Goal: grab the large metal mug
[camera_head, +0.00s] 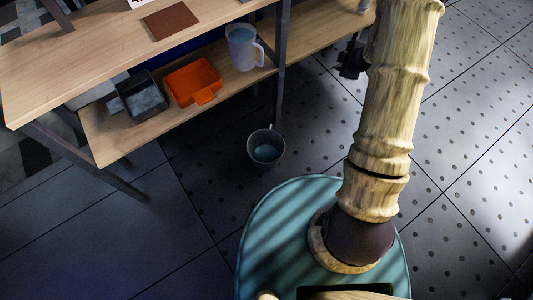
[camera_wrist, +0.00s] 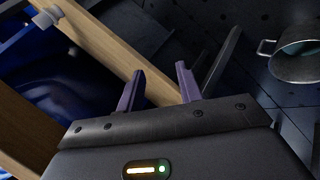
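The large metal mug (camera_head: 254,158) is dark grey and stands on the tiled floor, just right of and below the lower shelf in the head view. In the wrist view the metal mug (camera_wrist: 292,68) is at the right edge, partly cut off, its handle pointing left. My gripper (camera_wrist: 160,84) has two purple fingers spread apart with nothing between them. The mug is to the right of the fingers and apart from them. In the head view my gripper (camera_head: 352,60) is a small dark shape, partly hidden behind my arm.
A wooden shelf unit (camera_head: 90,62) with dark legs stands at the upper left. Its lower shelf holds a translucent pitcher (camera_head: 243,48), an orange tray (camera_head: 193,82) and a dark bin (camera_head: 141,97). In the wrist view a wooden board (camera_wrist: 105,45) runs close behind the fingers.

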